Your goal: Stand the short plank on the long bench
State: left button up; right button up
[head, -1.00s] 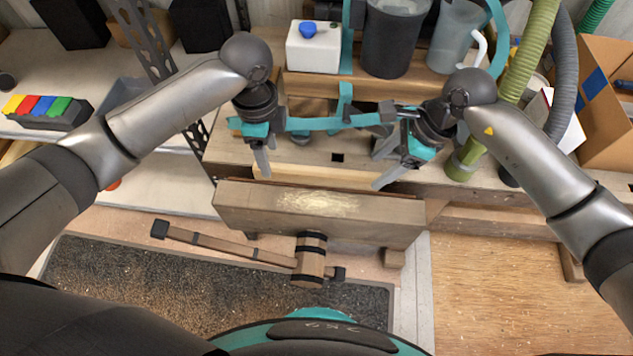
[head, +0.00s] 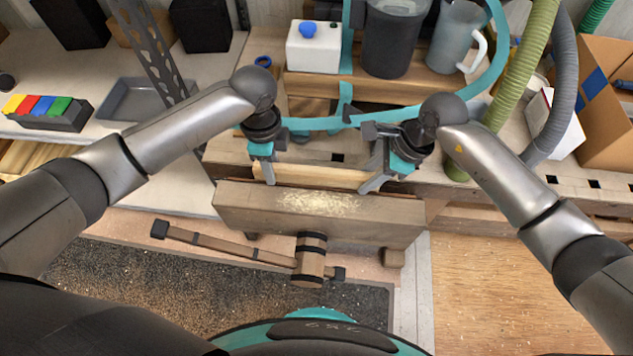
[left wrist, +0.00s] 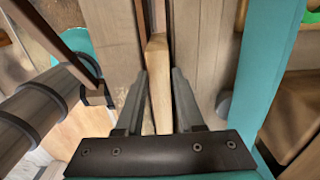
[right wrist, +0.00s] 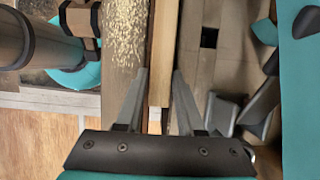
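The short plank (head: 318,176) is a pale wooden strip lying lengthwise along the long bench (head: 480,180), just behind a thick front board. My left gripper (head: 266,172) is at its left end. In the left wrist view the plank (left wrist: 158,85) lies between the open fingers (left wrist: 160,78), with small gaps showing. My right gripper (head: 374,180) is at its right end. In the right wrist view the plank (right wrist: 163,60) runs between the open fingers (right wrist: 160,75). I cannot tell whether any finger touches it. The arms partly hide both ends.
The thick front board (head: 320,212) carries sawdust. A mallet (head: 310,262) lies below it. A white canister (head: 314,50), a dark bucket (head: 392,40) and a clear jug (head: 455,35) stand behind. Hoses (head: 520,75) and a cardboard box (head: 610,110) are at right.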

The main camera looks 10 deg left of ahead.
pick_arm(q)
grip_shut()
pick_arm(e)
grip_shut()
pick_arm(q)
jog(key=shift+r, duration=0.15)
pick_arm(e)
jog(key=shift+r, duration=0.15)
